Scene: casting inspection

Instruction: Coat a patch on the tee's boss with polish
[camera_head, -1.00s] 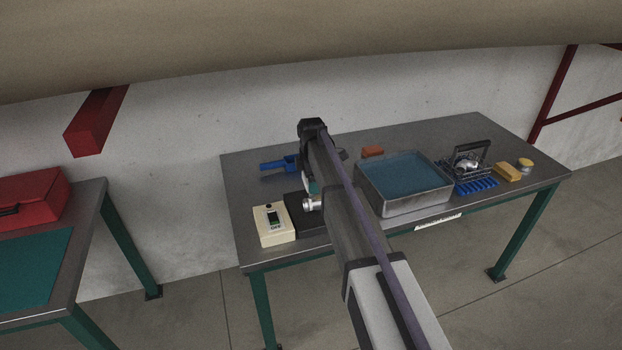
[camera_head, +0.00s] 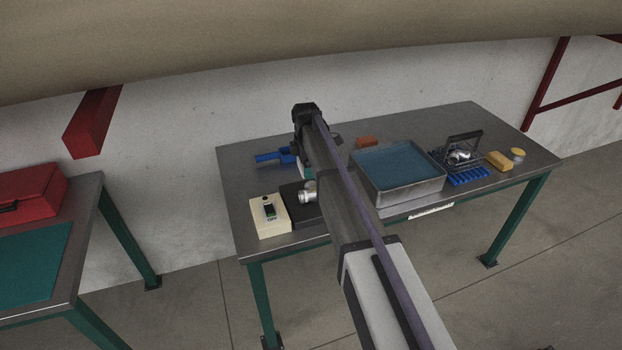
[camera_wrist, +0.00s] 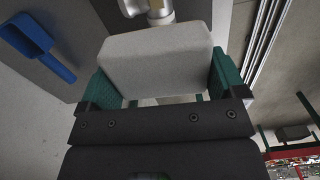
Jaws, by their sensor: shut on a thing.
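My gripper (camera_wrist: 165,85) has green fingers and is shut on a pale grey block (camera_wrist: 155,58), which spans the gap between them. In the head view my gripper (camera_head: 306,170) is partly hidden by my own arm, over the left part of the table. A silvery metal fitting, seemingly the tee (camera_wrist: 150,8), shows just beyond the block at the top edge of the wrist view, cut off by the frame. In the head view the tee (camera_head: 308,194) sits at a black base (camera_head: 298,205). I cannot tell whether block and tee touch. No polish patch can be made out.
A switch box marked OFF (camera_head: 269,217) stands left of the black base. A blue scoop (camera_head: 273,158) lies behind. To the right are a tray of blue liquid (camera_head: 400,196), an orange block (camera_head: 367,141), a wire basket (camera_head: 463,142), a yellow block (camera_head: 499,161) and a round tin (camera_head: 517,153).

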